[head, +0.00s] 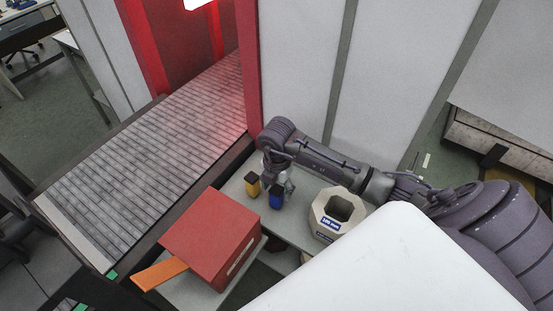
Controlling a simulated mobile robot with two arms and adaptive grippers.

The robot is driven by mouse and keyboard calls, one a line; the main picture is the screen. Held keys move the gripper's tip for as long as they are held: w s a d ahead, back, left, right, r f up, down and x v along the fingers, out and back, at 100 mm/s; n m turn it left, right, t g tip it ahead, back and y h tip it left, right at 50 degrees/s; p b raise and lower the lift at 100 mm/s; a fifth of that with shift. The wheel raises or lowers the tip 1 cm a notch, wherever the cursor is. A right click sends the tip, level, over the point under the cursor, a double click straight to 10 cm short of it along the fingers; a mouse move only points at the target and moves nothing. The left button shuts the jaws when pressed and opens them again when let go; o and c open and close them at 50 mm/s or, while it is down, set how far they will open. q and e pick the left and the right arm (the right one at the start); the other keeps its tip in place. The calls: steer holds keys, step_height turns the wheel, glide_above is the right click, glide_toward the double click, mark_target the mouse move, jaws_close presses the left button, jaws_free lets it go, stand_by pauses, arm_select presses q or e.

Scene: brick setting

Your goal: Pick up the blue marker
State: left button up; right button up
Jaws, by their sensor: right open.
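The blue marker (276,202) shows as a small, dark blue, stubby upright piece on the grey shelf beside the conveyor. My right gripper (279,187) reaches in from the right, with its fingers pointing down. It is open, and its fingertips are right at the top of the blue marker. From this angle I cannot tell whether the fingers touch it. The gripper partly hides the marker's upper part. My left gripper is not in view.
A yellow and black piece (252,184) stands close left of the gripper. A red box (210,236) with an orange flap is in front, left. The conveyor (150,130) runs along the left.

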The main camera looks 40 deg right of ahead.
step_height(320, 180, down, 4)
steer(key=shift+f+p, duration=0.1)
steer(key=shift+p, duration=0.45)
jaws_close()
steer(key=shift+w, duration=0.1)
step_height(320, 180, up, 10)
steer(key=shift+r+b, duration=0.1)
steer(key=shift+b, duration=1.05)
